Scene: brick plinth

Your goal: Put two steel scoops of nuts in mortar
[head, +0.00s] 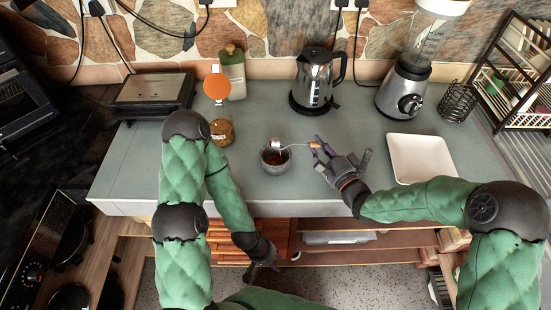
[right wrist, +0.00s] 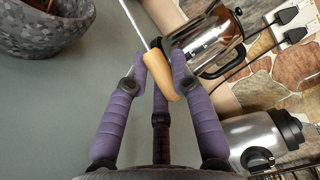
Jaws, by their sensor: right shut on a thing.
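The grey stone mortar (head: 275,168) stands on the counter with some brown contents in it; it also shows at the top left of the right wrist view (right wrist: 45,30). The steel scoop (head: 277,145) is over the mortar's far rim; whether its bowl holds nuts is too small to tell. My right gripper (head: 322,152) is shut on the scoop's wooden handle (right wrist: 172,77), right of the mortar. A glass jar of brown nuts (head: 221,132) stands to the left, with a round orange lid (head: 216,86) above it. My left gripper (head: 262,266) hangs low in front of the counter; its fingers are unclear.
A steel kettle (head: 318,80) and a blender (head: 405,90) stand at the back. A white tray (head: 420,160) lies right of my right gripper. A green-white canister (head: 232,72) and a grill (head: 153,95) stand at the back left. The counter around the mortar is clear.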

